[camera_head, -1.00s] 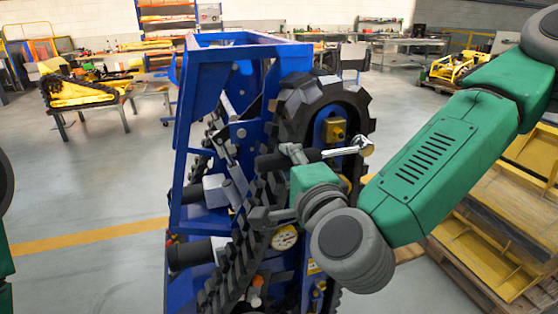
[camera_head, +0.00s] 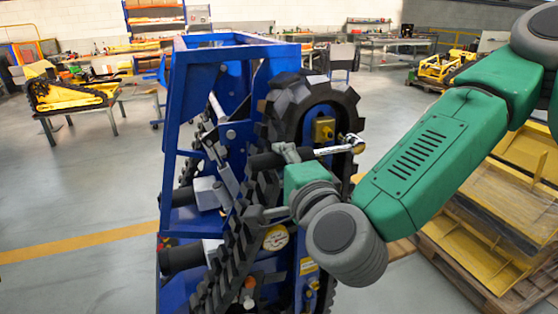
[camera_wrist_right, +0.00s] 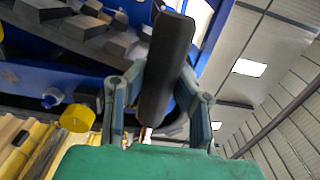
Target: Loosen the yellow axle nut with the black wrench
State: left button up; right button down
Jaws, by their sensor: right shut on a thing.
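The yellow axle nut (camera_head: 324,130) sits on the blue hub plate inside the black track loop of the blue carrier, in the head view. My right gripper (camera_head: 287,156) is shut on the dark handle of the black wrench (camera_head: 330,150). The wrench lies nearly level, its shiny head just right of and below the nut; I cannot tell whether it touches. In the right wrist view the gripper (camera_wrist_right: 160,90) has the black handle (camera_wrist_right: 168,65) between its fingers. A yellow round part (camera_wrist_right: 77,118) shows there; I cannot tell which one. My left gripper is not in view.
The blue carrier frame (camera_head: 235,45) stands close in front, with a second track below. Pallets with yellow parts (camera_head: 490,215) are stacked at the right under my right arm. A bench with a yellow tracked machine (camera_head: 65,95) is at the back left. Floor at left is clear.

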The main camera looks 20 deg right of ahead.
aim_at(265, 163)
jog(key=shift+a+r, duration=0.1)
jog(key=shift+a, duration=1.15)
jog(key=shift+d, duration=0.95)
jog(key=shift+w+a+r, duration=0.1)
jog(key=shift+w+a, duration=0.1)
jog(key=shift+a, duration=1.05)
jog(key=shift+w+d, duration=0.2)
jog(key=shift+d, duration=0.05)
jog(key=shift+a+r, duration=0.1)
jog(key=shift+a, duration=0.25)
jog(key=shift+w+a, duration=0.1)
jog(key=shift+a, duration=0.1)
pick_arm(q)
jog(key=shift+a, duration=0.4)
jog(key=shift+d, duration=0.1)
pick_arm(e)
jog(key=shift+d, duration=0.1)
